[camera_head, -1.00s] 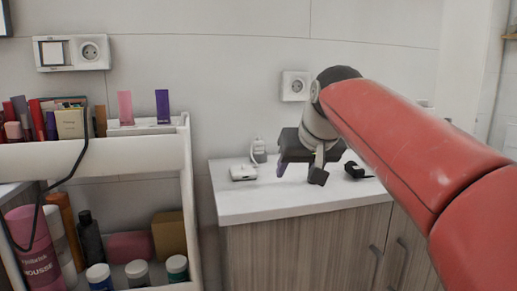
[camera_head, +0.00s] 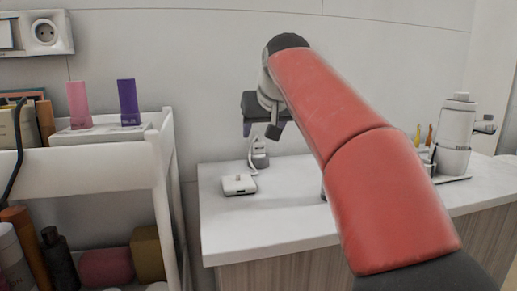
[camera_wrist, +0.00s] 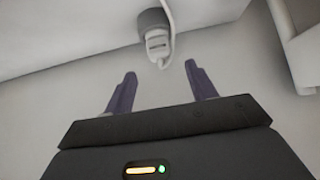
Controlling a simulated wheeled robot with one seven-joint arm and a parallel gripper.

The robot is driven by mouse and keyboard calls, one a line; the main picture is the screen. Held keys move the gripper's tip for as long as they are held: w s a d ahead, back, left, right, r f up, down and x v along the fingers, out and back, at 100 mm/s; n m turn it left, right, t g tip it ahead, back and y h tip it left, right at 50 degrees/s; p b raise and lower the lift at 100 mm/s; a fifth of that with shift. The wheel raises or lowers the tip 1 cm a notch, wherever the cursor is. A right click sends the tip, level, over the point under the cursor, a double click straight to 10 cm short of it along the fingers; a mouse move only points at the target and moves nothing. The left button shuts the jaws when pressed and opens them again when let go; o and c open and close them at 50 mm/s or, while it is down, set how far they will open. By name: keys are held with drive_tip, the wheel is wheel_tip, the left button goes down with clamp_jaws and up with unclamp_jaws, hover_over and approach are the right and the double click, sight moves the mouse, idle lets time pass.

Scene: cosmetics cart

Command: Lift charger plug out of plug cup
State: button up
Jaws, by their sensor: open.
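The charger plug (camera_wrist: 157,43) is a small white block with a white cable, and it sits in the grey plug cup (camera_wrist: 151,20). The plug cup (camera_head: 258,147) also shows in the head view at the back of the white counter, by the wall, with the cable hanging down its front. My gripper (camera_wrist: 160,68) is open and empty, its two dark purple fingers apart. In the wrist view the plug and cup lie just beyond the fingertips, roughly centred between them. In the head view my gripper (camera_head: 262,133) hangs above the cup, its fingers partly hidden.
A white box (camera_head: 239,184) lies on the counter (camera_head: 285,215) in front of the cup. A white cart (camera_head: 158,185) with cosmetics stands to the left. The wall is close behind the cup.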

sight(259, 141)
drive_tip(key=x, duration=0.6)
drive_tip(key=shift+s+a+f, duration=0.1)
drive_tip(key=shift+f, duration=0.25)
drive_tip(key=c, duration=1.1)
drive_tip(key=shift+o, duration=0.2)
drive_tip(key=shift+r, duration=0.1)
